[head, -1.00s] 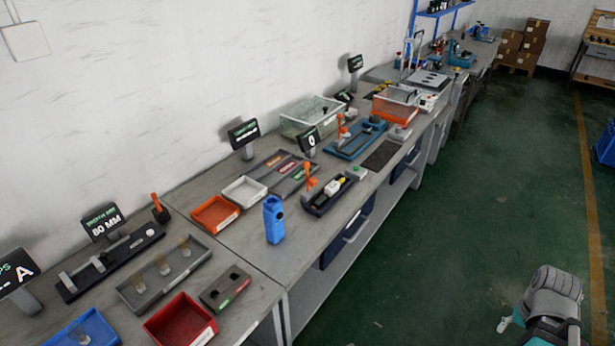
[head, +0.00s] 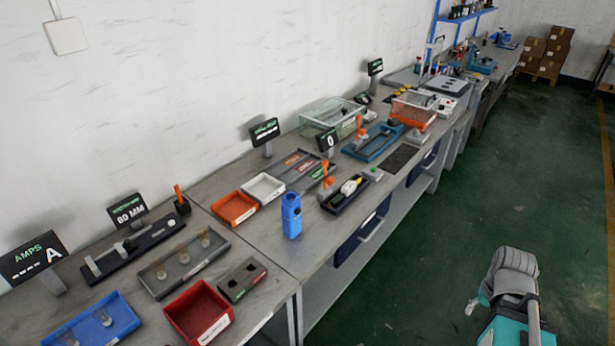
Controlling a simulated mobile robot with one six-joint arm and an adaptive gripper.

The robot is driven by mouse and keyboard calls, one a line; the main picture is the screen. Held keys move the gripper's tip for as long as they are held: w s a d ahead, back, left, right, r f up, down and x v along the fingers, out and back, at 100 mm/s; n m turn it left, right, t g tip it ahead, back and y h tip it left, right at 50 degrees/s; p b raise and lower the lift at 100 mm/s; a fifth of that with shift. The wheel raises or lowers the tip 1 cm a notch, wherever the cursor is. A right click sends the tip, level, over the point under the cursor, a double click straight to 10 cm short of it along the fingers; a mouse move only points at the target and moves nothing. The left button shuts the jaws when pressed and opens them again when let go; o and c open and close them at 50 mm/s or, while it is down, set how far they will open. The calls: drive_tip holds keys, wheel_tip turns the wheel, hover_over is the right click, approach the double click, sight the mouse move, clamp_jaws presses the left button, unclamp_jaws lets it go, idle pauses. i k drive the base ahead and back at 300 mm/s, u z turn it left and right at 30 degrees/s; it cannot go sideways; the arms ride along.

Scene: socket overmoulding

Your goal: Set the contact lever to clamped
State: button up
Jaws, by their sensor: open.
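Two orange levers stand on the bench. One orange lever (head: 327,178) is upright at the left end of a dark tray fixture (head: 345,196) that holds a white and yellow part (head: 350,187). The other orange lever (head: 361,128) is upright on a blue fixture (head: 374,143) farther back. I cannot tell which is the contact lever, nor read its setting. My gripper (head: 477,300) shows only as small pale finger parts beside my grey arm, at lower right. It is open, holds nothing that I can see, and is well away from both levers over the floor.
A blue upright device (head: 291,216) stands near the bench's front edge, left of the dark tray. The green floor (head: 440,215) beside the bench is clear.

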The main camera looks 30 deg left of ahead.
sight(329, 179)
drive_tip(key=u, duration=1.15)
drive_tip(key=i, duration=1)
drive_tip(key=z, duration=0.05)
drive_tip(key=k, duration=1)
drive_tip(key=z, duration=0.3)
